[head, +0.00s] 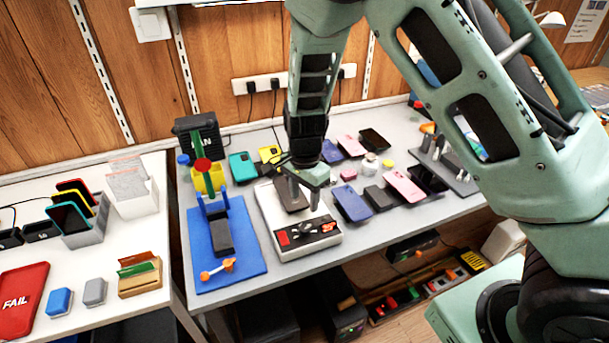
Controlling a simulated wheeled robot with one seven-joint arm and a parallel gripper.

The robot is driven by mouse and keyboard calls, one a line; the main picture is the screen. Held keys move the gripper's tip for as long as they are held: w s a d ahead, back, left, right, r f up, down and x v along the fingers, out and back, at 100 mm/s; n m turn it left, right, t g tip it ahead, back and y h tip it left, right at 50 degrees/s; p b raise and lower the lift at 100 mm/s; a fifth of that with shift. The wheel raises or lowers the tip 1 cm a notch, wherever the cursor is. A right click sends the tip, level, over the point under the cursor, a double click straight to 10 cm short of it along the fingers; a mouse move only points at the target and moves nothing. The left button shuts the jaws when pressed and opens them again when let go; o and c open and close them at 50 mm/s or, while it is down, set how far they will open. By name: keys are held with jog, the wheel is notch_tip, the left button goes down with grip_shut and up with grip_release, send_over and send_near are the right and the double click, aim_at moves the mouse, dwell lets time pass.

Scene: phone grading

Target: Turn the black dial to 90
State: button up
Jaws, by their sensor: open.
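A white box-shaped device (268,212) stands on the grey bench, with a dark flat piece on its top and a black front panel (290,243). The panel carries a red part (283,239) at left and small red and pale parts at right. A black dial cannot be made out clearly, nor its marks or setting. My gripper (303,204) points down over the device, its two fingers apart and nothing seen between them. The fingers cover part of the device's top. Whether they touch it cannot be told.
A blue mat (252,265) with a blue and black holder lies left of the device. Several phones, such as a blue one (352,203) and a pink one (404,187), lie to its right. A white table (115,225) with a red FAIL tray (20,300) is at left.

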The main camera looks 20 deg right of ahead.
notch_tip(320, 180, up, 7)
dwell(0.3)
dwell(0.4)
jog(key=s+a+r+n, duration=0.2)
jog(key=s+r+n, duration=0.1)
jog(key=s+n, duration=0.4)
jog(key=s+a+r+n, duration=0.2)
jog(key=s+n, duration=0.5)
jog(key=s, duration=0.4)
jog(key=s+a+r+n, duration=0.2)
jog(key=s+r+n, duration=0.2)
jog(key=s+n, duration=0.3)
jog(key=shift+s+a+r+y, duration=0.25)
jog(key=shift+s+a+y, duration=0.1)
jog(key=shift+s, duration=0.9)
